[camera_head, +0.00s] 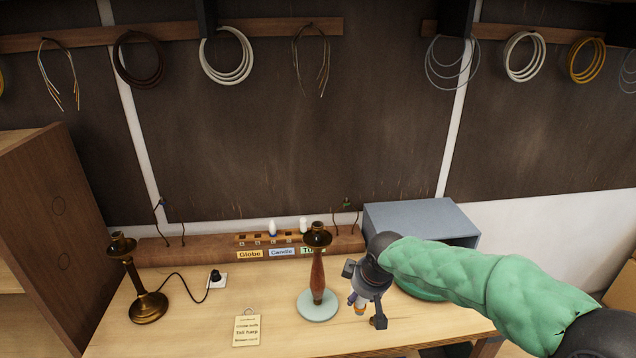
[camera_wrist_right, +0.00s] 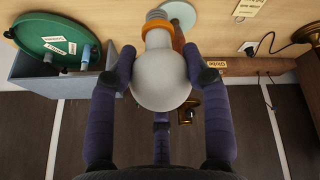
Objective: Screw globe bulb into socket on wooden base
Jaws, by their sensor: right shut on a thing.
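My right gripper (camera_head: 366,308) is shut on a round whitish globe bulb (camera_wrist_right: 160,80), its fingers on both sides of the glass in the right wrist view. The bulb's grey threaded end (camera_wrist_right: 157,17) points away from the palm, with an orange band below it. In the head view my gripper hides most of the bulb. The lamp with a reddish wooden stem (camera_head: 318,275) stands upright on a pale round disc (camera_head: 319,308), with a brass socket (camera_head: 316,238) on top. My gripper is just right of this lamp, lower than its socket, and apart from it. My left gripper is not in view.
A brass lamp (camera_head: 150,306) with a dark cord stands at the left. A card (camera_head: 247,330) lies at the front. A rack (camera_head: 255,239) with bulbs and labels is at the back. A grey box (camera_head: 425,218) and green tray (camera_wrist_right: 54,38) stand at the right.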

